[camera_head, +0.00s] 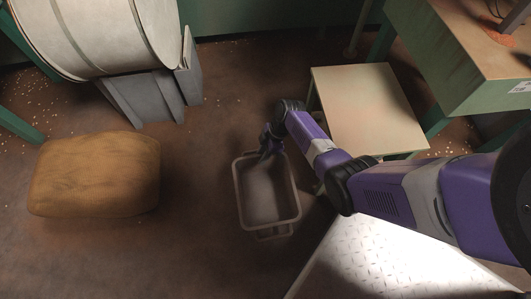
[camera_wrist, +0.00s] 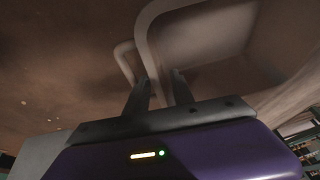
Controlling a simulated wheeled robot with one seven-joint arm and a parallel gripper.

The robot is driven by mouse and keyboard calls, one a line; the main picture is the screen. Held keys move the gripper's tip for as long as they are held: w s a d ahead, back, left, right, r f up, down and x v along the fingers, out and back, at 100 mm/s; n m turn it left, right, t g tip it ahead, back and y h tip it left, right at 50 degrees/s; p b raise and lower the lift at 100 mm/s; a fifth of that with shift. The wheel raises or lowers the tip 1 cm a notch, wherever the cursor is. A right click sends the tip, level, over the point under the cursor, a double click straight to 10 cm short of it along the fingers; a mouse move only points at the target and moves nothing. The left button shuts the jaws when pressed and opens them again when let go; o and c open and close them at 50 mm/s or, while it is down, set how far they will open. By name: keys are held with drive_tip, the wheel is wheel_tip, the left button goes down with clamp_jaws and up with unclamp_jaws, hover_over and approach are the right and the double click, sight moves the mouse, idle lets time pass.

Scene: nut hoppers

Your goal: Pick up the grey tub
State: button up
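The grey tub (camera_head: 267,192) stands upright on the brown floor in the middle of the head view and looks empty. It has a loop handle on its near end. In the wrist view the tub (camera_wrist: 205,35) fills the upper right, with its rim and a loop handle (camera_wrist: 122,58) running down towards my fingers. My gripper (camera_head: 267,150) points down at the tub's far end. In the wrist view its two fingers (camera_wrist: 161,82) are apart, with part of the rim seen between them. I cannot tell whether either finger touches the tub.
A low pale table (camera_head: 365,108) stands right of the tub, close to my arm. A brown sack (camera_head: 95,175) lies to the left. A large drum (camera_head: 95,30) on grey supports is at upper left. A green-sided bench (camera_head: 470,65) is at upper right. The floor between sack and tub is clear.

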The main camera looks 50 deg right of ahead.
drive_tip(key=b+x, duration=0.2)
drive_tip(key=x, duration=0.1)
drive_tip(key=shift+w+a+f, duration=0.1)
drive_tip(key=shift+f, duration=0.2)
drive_tip(key=shift+c, duration=0.2)
clamp_jaws()
drive_tip(key=shift+r, duration=0.1)
idle(0.9)
